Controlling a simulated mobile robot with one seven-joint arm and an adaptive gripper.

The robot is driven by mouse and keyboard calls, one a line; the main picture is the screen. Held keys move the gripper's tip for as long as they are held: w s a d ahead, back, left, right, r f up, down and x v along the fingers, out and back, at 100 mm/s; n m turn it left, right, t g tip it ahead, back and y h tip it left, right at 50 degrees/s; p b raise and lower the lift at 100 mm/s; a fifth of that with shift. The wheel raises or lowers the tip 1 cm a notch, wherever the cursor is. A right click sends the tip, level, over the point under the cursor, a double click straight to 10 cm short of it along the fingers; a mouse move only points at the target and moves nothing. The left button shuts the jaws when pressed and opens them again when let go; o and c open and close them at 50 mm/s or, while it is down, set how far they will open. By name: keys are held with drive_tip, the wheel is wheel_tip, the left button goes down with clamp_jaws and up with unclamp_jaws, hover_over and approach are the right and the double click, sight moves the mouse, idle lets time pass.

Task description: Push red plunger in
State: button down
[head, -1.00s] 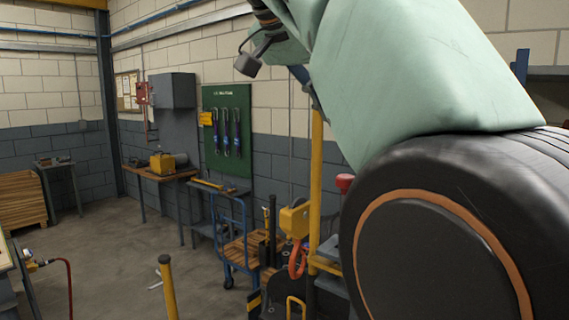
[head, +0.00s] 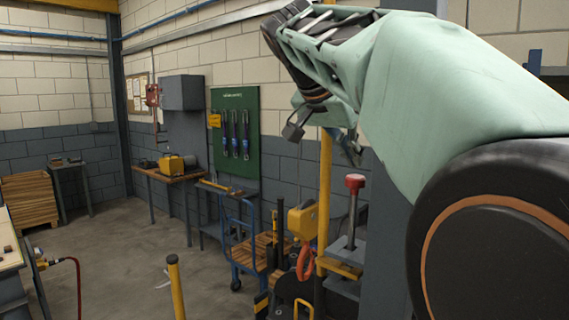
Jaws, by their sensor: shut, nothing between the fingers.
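The red plunger (head: 355,182) is a round red cap on top of an upright grey shaft, at the right of the centre in the head view. The shaft rises from a grey and yellow stand. My gripper (head: 352,152) shows at the end of my pale green arm, pointing down, shut and empty. In the picture it lies just above the red cap, with a small gap between them. I cannot tell how far apart they are in depth.
A yellow post (head: 325,190) stands left of the plunger. A yellow hoist with an orange hook (head: 303,220) is beside it. A blue cart (head: 240,245) and a yellow bollard (head: 174,290) stand farther left. Open floor (head: 115,255) lies at the left.

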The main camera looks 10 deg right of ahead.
sight(352, 211)
drive_tip(key=shift+f, duration=0.8)
wheel_tip(352, 211, down, 9)
drive_tip(key=b, duration=0.8)
drive_tip(key=shift+f, duration=0.1)
